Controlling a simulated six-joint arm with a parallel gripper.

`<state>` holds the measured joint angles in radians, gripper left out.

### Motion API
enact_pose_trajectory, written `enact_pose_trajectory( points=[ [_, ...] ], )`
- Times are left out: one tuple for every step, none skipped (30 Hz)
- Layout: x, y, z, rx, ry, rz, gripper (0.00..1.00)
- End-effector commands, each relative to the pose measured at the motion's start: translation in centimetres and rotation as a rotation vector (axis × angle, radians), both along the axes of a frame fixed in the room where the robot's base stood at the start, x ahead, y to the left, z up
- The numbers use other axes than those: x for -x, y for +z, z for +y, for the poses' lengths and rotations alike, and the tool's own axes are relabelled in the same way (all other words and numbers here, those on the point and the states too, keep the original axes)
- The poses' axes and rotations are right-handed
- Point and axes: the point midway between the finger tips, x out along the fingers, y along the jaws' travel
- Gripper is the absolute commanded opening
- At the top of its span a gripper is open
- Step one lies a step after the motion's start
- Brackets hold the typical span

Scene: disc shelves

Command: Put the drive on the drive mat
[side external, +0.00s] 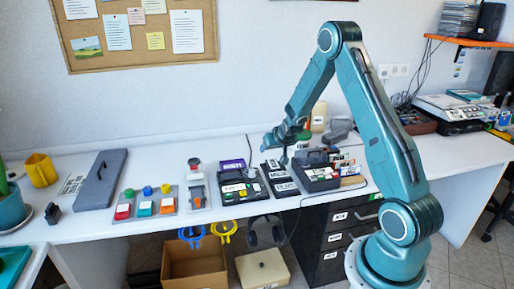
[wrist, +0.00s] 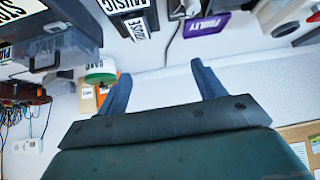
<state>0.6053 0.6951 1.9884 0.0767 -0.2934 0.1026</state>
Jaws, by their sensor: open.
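My gripper (side external: 283,158) is over the bench, above a row of black pieces with white labels (side external: 280,178). In the wrist view my gripper (wrist: 160,70) has its two fingers well apart, with nothing between them. Black labelled pieces, one reading MUSIC (wrist: 124,5), lie at the top of the wrist view, beyond the fingertips. I cannot tell which labelled piece is the drive or which is the drive mat. A purple piece with a white label (wrist: 207,23) lies to their right; it also shows in the side view (side external: 232,164).
A dark box with coloured buttons (side external: 241,192) stands left of the labelled pieces. A dark case (side external: 318,180) stands to their right. Further left are coloured blocks (side external: 145,208) and a grey panel (side external: 102,180). The white bench (side external: 60,232) has free room at its left front.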

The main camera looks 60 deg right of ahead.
Motion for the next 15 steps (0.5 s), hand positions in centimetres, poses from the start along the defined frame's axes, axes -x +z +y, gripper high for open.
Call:
enact_pose_trajectory(
  points=[
    [-0.3, 1.7, 1.1, -0.001, 0.02, -0.001, 0.69],
    [-0.4, 2.5, 1.8, -0.004, 0.032, 0.002, 0.69],
    [-0.4, 3.6, 2.7, -0.008, 0.046, 0.006, 0.69],
    [-0.4, 4.4, 3.5, -0.012, 0.058, 0.011, 0.69],
    [-0.4, 5.2, 4.2, -0.015, 0.07, 0.015, 0.69],
    [-0.3, 6.2, 5.1, -0.018, 0.085, 0.019, 0.69],
    [-0.3, 7.0, 5.9, -0.021, 0.097, 0.023, 0.69],
    [-0.1, 7.7, 6.6, -0.025, 0.108, 0.027, 0.69],
    [0.0, 8.7, 7.6, -0.028, 0.124, 0.031, 0.69],
    [0.2, 9.5, 8.4, -0.03, 0.136, 0.035, 0.69],
    [0.4, 10.1, 9.1, -0.034, 0.147, 0.039, 0.69],
    [0.7, 11.1, 10.1, -0.037, 0.163, 0.044, 0.69],
    [0.9, 11.7, 10.8, -0.04, 0.174, 0.049, 0.69],
    [1.2, 12.4, 11.5, -0.043, 0.186, 0.053, 0.69],
    [1.6, 13.2, 12.5, -0.046, 0.202, 0.058, 0.69]
  ],
)
